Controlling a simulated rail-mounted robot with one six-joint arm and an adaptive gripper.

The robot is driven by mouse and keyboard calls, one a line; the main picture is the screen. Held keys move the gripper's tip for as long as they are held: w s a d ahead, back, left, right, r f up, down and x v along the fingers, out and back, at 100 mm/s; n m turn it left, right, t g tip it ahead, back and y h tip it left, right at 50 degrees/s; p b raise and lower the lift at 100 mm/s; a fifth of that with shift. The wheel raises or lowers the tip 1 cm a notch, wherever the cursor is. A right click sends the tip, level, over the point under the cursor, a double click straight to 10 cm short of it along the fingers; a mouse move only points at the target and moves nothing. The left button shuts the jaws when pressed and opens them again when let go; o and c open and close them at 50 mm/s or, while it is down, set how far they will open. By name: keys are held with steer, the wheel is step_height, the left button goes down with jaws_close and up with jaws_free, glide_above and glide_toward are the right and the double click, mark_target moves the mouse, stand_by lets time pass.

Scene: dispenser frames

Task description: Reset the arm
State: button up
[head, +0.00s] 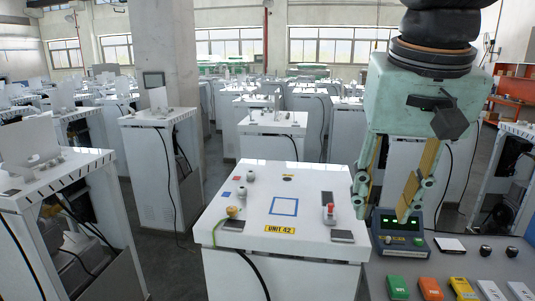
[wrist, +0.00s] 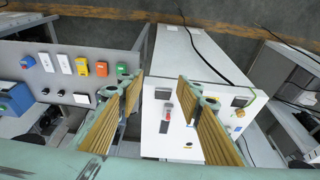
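My gripper (head: 382,200) hangs at the right of the head view, fingers pointing down, above and in front of a small dark device with a lit display (head: 398,229). Its two fingers with yellow-tan pads stand wide apart. In the wrist view my gripper (wrist: 165,100) also shows open, with nothing between the fingers but the white cabinet top below. No object is held. The fingertips look apart from the surfaces, though the exact height is hard to tell.
A white cabinet labelled UNIT 42 (head: 270,250) bears a blue square outline, a red-topped part (head: 329,213) and a yellow knob (head: 232,211). A grey panel (wrist: 62,50) carries several coloured blocks, including a green one (head: 398,287). Many similar cabinets stand behind.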

steer(key=s+f+n, duration=0.1)
steer(key=s+f, duration=0.3)
steer(key=s, duration=0.4)
steer(key=s+d+f+n+b, duration=0.1)
steer(key=s+f, duration=0.4)
steer(key=s, duration=0.3)
steer(key=shift+d+f+t+y, duration=0.25)
steer(key=shift+d+t+y, duration=0.05)
